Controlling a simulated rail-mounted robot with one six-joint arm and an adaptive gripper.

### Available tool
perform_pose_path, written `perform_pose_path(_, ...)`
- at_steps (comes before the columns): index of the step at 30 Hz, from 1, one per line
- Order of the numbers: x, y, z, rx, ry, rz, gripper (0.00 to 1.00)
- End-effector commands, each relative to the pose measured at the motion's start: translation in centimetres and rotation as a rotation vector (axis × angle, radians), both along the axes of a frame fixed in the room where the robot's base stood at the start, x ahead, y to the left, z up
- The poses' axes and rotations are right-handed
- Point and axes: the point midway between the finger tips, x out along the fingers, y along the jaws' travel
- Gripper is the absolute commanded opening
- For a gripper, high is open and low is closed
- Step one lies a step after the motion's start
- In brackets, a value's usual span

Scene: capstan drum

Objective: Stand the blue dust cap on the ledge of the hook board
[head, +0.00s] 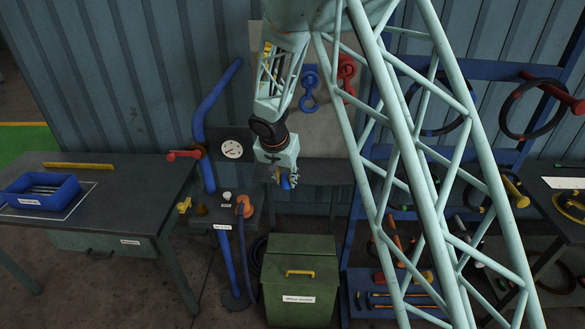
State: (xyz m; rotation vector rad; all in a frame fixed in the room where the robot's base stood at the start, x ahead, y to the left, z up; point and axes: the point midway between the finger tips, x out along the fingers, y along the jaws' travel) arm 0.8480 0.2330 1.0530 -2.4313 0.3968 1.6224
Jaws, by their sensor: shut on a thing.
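My gripper (283,179) is shut on a small blue thing, which I take to be the blue dust cap (285,184). The cap is mostly hidden by the fingers, and its tilt is too small to tell. The hook board (285,115) is the pale panel on the corrugated wall, with a blue hook (309,88) and a red hook (346,75) on it. A dark ledge (322,172) runs below the board. My gripper is in front of the ledge's left part; whether the cap touches it cannot be told.
A blue pipe with a red-handled valve (184,155) and a gauge (232,149) stands left of my gripper. A green bin (300,280) stands below. A table with a blue tray (40,192) is at left. A blue rack with tools (400,302) is at right, partly behind my lattice arm.

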Motion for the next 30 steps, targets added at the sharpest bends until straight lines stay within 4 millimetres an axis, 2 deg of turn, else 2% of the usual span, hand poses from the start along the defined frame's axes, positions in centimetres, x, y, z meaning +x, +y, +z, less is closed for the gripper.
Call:
perform_pose_path(8, 2.3, 0.4, -0.1, 0.000, 0.000, -0.001, 0.17)
perform_pose_path(30, 11.0, 2.2, -0.9, 0.000, -0.001, -0.001, 0.17)
